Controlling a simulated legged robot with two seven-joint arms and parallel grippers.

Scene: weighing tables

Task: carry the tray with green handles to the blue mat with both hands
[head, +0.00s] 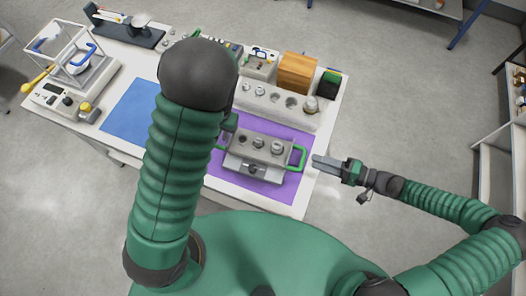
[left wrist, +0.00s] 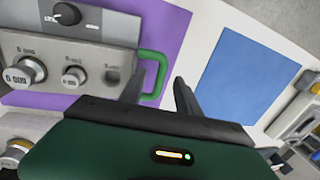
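The grey tray with green handles (head: 236,160) lies on the purple mat (head: 290,191) and carries metal weights (head: 277,147). Its right handle (head: 301,158) faces my right gripper (head: 316,163), which is just right of it and apart from it. I cannot tell that gripper's opening. The blue mat (head: 128,112) lies to the left, partly hidden by my left arm, and is bare where it shows. My left gripper is mostly hidden in the head view. In the left wrist view its fingers (left wrist: 160,92) are spread, with the tray's other green handle (left wrist: 154,72) near and between them.
A weight block (head: 270,97) stands behind the tray, with a wooden box (head: 296,72) and a dark green box (head: 328,84) farther back. A glass-sided balance (head: 85,85) stands left of the blue mat. The white table's front edge is close.

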